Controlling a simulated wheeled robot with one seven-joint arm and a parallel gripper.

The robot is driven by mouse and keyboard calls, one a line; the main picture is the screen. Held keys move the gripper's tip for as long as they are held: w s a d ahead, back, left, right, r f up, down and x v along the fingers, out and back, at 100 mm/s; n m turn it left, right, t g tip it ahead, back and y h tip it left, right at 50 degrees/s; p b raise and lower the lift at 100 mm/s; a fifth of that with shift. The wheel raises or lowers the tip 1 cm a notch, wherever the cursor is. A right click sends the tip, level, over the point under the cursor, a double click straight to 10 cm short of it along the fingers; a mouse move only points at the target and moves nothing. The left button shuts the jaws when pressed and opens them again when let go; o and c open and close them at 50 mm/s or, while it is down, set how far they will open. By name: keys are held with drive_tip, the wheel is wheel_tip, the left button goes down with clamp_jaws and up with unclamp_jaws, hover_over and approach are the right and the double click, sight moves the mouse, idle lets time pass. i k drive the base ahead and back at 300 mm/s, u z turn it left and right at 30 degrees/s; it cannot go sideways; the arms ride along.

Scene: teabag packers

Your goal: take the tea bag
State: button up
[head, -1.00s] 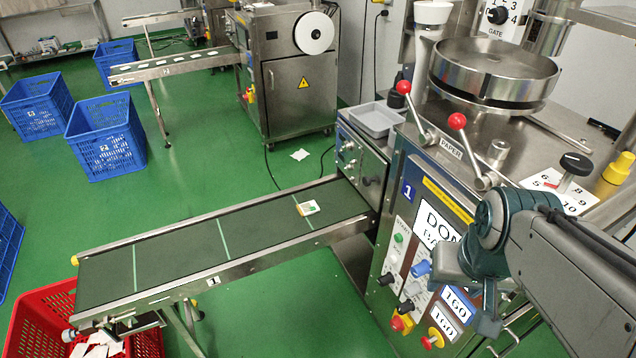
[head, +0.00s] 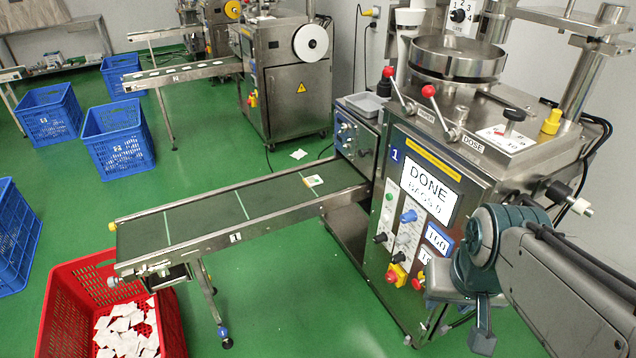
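A small white tea bag with a green and yellow tag (head: 313,181) lies flat on the dark green conveyor belt (head: 200,222), near the end by the machine marked 1. My gripper (head: 468,318) is at the lower right, in front of the machine's control panel. It is well apart from the tea bag, to its right and nearer to me. Its fingers are not clear at this angle, so I cannot tell whether it is open or shut. I see nothing held in it.
A red crate (head: 66,290) with many white bags stands below the belt's left end. Blue crates (head: 115,150) stand on the left. A white scrap (head: 299,154) lies on the floor behind the belt. The machine's screen (head: 431,192) reads DONE. Green floor in front is clear.

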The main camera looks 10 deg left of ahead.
sight(311, 181)
drive_tip(key=z, duration=0.6)
drive_tip(key=k, duration=0.15)
drive_tip(key=u, duration=1.75)
drive_tip(key=i, duration=1.15)
drive_tip(key=z, duration=0.45)
drive_tip(key=i, duration=1.1)
drive_tip(key=z, duration=1)
